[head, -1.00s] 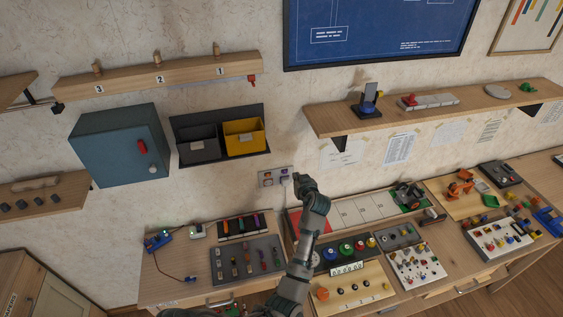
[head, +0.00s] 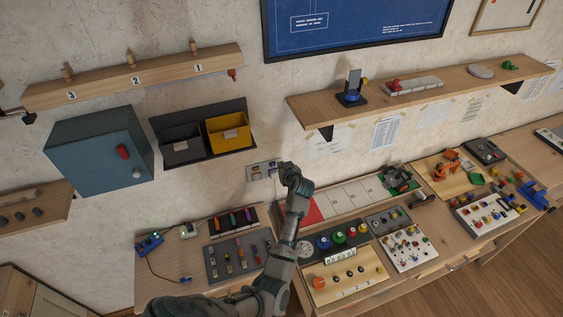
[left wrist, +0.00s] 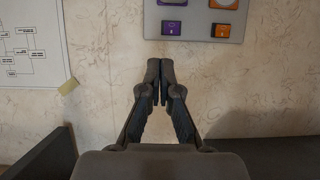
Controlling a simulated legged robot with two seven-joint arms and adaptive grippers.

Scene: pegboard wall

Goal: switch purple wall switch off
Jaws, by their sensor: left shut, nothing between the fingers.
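A grey switch plate (head: 262,172) is on the wall below the yellow bin. In the left wrist view its lower part shows at the top, with a purple wall switch (left wrist: 173,28) at left and an orange switch (left wrist: 221,30) at right. Parts of a purple and an orange fitting above them are cut off by the frame edge. My left gripper (left wrist: 160,72) is shut and empty, with its fingertips just below the purple switch in that view. In the head view my left gripper (head: 287,168) is at the plate's right edge, its fingertips hidden. My right gripper is not in view.
A black bin and a yellow bin (head: 228,131) hang above the plate, with a blue cabinet (head: 98,155) to their left. A wooden shelf (head: 420,98) is at upper right. Below, the workbench holds several panels and coloured parts.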

